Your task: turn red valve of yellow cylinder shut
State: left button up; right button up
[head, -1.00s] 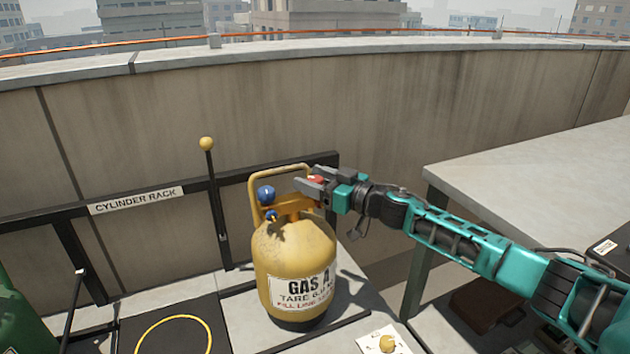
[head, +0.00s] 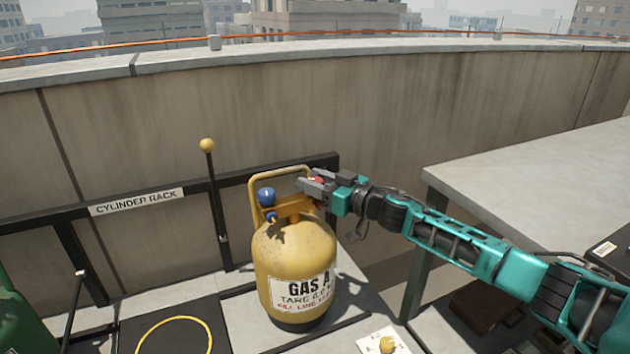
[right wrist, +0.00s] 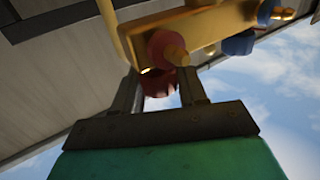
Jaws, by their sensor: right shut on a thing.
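The yellow cylinder (head: 293,252), marked GAS A, stands upright in the middle of the head view. It has a yellow handle frame and a blue valve knob (head: 266,196) on its left side. My right gripper (head: 308,183) reaches in from the right at the top of the cylinder and is shut on the red valve (head: 319,180), which is mostly hidden by the fingers. In the right wrist view, the red valve (right wrist: 160,82) sits between the two fingers, below the brass-yellow valve body (right wrist: 205,28). My left gripper is not in view.
A black rack with a CYLINDER RACK sign (head: 137,201) runs behind, with a yellow-knobbed lever (head: 207,145). A green cylinder (head: 20,318) stands at far left. A grey table (head: 540,180) is at right. A yellow ring (head: 175,320) lies on the dark mat.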

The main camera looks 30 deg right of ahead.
jog(key=shift+a+r+m+t+h+p, duration=0.15)
jog(key=shift+m+t+h+p, duration=0.25)
jog(key=shift+m+h+p, duration=0.65)
jog(key=shift+m+t+h, duration=0.3)
jog(key=shift+m+h, duration=0.25)
jog(key=shift+h, duration=0.6)
jog(key=shift+f+m+h, duration=0.25)
jog(key=shift+m+h, duration=0.25)
jog(key=shift+h, duration=0.3)
jog(key=m+h+b, duration=0.1)
jog(key=m+h, duration=0.1)
jog(key=h, duration=0.1)
jog(key=shift+f+b, duration=0.15)
jog(key=shift+b, duration=0.15)
jog(key=shift+m+h+b, duration=0.6)
jog(key=shift+h+b, duration=0.05)
jog(key=shift+h, duration=0.35)
jog(key=shift+d+m+h+b, duration=0.2)
jog(key=shift+m+h+b, duration=0.3)
jog(key=shift+h+b, duration=0.25)
jog(key=shift+r+g+h, duration=0.2)
jog(key=shift+g+h, duration=0.2)
jog(key=shift+h, duration=0.05)
